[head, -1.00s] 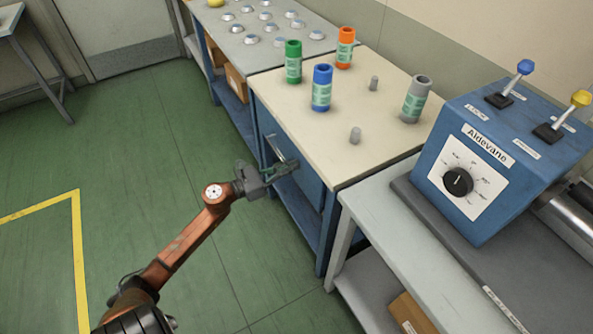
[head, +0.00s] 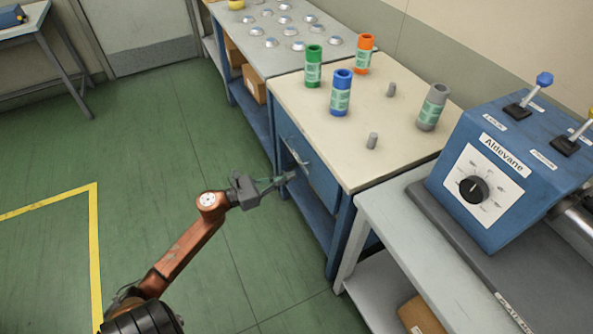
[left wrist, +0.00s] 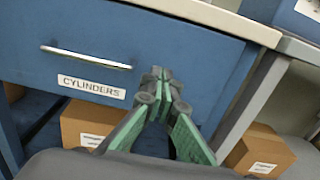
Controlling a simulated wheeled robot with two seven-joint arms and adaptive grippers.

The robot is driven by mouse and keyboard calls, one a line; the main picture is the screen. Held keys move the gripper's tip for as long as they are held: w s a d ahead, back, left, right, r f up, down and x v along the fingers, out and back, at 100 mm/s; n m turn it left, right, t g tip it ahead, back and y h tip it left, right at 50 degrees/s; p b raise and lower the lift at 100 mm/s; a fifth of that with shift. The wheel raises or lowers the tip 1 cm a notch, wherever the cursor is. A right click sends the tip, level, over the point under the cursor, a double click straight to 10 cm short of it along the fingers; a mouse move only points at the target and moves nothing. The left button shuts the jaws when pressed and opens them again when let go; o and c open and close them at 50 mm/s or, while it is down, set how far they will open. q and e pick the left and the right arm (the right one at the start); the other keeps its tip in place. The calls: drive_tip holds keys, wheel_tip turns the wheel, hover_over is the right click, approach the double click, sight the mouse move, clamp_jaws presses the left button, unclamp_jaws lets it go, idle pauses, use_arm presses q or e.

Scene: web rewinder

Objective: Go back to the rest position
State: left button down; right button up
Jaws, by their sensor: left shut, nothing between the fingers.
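My left gripper (head: 284,179) is shut and empty, in front of the blue drawer of the workbench. In the left wrist view its green-padded fingers (left wrist: 158,77) meet at the tips, to the right of the drawer handle (left wrist: 86,57) and apart from it. The drawer (left wrist: 190,50) carries a label reading "CYLINDERS" (left wrist: 91,87) and looks closed. In the head view the drawer front (head: 312,172) is below the cream bench top. My right gripper is not in view.
Green (head: 314,67), blue (head: 341,92), orange (head: 364,54) and grey (head: 433,107) cylinders stand on the bench top (head: 310,97). A blue control box (head: 495,180) with levers stands to the right. The green floor (head: 150,140) at left is clear.

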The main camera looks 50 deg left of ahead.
use_arm(q)
drive_tip(key=p+v, duration=0.1)
drive_tip(key=v, duration=0.5)
drive_tip(key=shift+a, duration=0.25)
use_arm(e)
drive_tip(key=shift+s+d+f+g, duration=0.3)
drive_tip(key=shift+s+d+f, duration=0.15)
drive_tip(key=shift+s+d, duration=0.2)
use_arm(q)
drive_tip(key=shift+s, duration=0.15)
